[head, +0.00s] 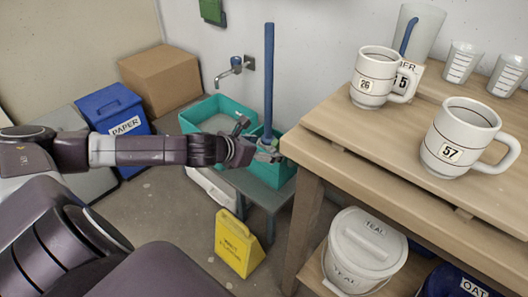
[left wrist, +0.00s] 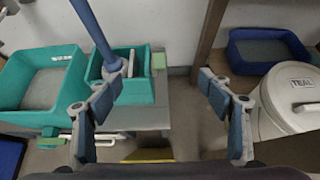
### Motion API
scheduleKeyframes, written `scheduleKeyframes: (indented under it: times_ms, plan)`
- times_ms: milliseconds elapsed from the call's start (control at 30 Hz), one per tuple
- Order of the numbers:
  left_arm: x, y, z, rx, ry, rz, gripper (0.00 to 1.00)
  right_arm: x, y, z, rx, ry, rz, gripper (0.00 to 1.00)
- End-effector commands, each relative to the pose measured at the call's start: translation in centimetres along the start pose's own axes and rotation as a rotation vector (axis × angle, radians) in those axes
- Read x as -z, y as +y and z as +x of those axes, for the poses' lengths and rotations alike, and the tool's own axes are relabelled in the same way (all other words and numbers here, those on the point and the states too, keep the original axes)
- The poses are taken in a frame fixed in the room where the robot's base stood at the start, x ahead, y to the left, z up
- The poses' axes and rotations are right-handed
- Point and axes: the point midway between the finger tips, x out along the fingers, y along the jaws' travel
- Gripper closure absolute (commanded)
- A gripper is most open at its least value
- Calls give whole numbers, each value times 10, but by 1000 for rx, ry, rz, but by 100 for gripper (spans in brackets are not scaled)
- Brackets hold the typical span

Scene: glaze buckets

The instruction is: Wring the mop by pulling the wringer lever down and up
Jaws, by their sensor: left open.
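The mop's blue handle (head: 269,75) stands nearly upright in the teal wringer bucket (head: 284,172) beside the sink. In the left wrist view the handle (left wrist: 92,27) runs down into the bucket (left wrist: 140,93), behind my left finger. My left gripper (head: 266,149) is in front of the bucket in the head view. In the left wrist view it (left wrist: 160,82) is open, with nothing between its fingers. A grey bar (left wrist: 131,63) rises inside the bucket; I cannot tell whether it is the wringer lever. My right gripper is out of view.
A wooden table (head: 325,126) with mugs and cups stands close at the right. A white TEAL bucket (head: 362,255) sits on its lower shelf. A yellow floor sign (head: 238,245) stands below my arm. A teal basin (head: 205,110) adjoins the wringer bucket.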

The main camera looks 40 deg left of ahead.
Motion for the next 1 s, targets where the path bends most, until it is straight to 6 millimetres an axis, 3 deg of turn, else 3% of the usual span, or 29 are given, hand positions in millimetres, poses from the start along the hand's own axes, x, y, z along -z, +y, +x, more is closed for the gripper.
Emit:
scheduleKeyframes:
  times_ms: [167, 267, 333, 500, 900, 1000]
  plan:
    - [2, -2, 29, 4, -3, -8, 28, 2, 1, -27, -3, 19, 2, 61]
    - [3, -2, 54, 3, -6, -10, 28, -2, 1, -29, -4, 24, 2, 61]
    - [-4, -1, 61, 2, -2, -9, 28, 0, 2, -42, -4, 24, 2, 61]
    - [-2, 0, 83, 0, -1, -7, 28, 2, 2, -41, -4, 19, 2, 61]
    - [0, -1, 93, 1, 0, -4, 28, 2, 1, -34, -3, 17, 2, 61]
    - [0, -1, 93, 1, 0, -5, 36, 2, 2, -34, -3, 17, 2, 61]
